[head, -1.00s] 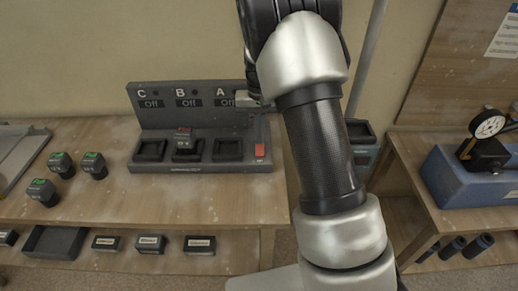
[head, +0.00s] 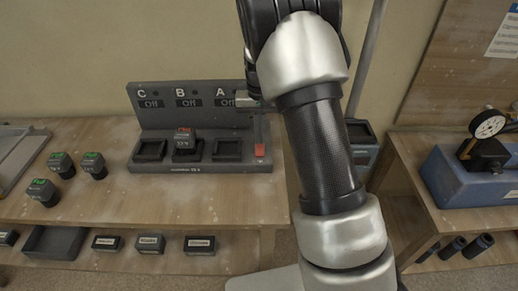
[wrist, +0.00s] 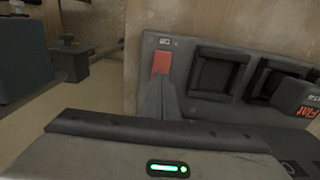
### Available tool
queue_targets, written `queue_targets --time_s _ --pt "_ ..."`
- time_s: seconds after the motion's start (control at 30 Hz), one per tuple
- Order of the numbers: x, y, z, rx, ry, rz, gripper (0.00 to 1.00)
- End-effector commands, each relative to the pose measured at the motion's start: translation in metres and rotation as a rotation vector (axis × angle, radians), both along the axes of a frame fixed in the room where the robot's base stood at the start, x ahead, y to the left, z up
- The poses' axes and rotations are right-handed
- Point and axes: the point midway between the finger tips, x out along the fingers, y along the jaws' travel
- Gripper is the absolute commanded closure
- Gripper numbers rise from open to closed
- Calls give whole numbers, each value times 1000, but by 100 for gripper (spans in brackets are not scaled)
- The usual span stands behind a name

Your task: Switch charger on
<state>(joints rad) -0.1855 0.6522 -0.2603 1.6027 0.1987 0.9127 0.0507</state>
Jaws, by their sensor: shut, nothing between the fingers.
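The grey charger (head: 200,168) stands on the wooden bench, with bays C, B and A and small displays that all read Off. A red switch (head: 260,150) sits at its front right; it also shows in the wrist view (wrist: 161,62). My gripper (head: 261,139) is shut and empty, its fingertips pointing down at the switch. In the wrist view the fingertips (wrist: 167,84) overlap the switch's lower edge; I cannot tell whether they touch it. A battery with a red label (head: 184,142) sits in bay B. Bays A and C are empty.
Several green-labelled batteries (head: 60,164) stand on the bench to the left of the charger. Labelled boxes and a dark tray (head: 54,243) lie on the lower shelf. A blue block with a dial gauge (head: 488,126) stands on the right bench. My arm hides the area right of the charger.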

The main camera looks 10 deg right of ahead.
Motion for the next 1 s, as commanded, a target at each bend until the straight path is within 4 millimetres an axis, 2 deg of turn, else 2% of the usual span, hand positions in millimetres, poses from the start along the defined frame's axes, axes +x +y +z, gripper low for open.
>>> queue_targets --time_s 1.0 --pt "0 0 -11 0 0 0 100"
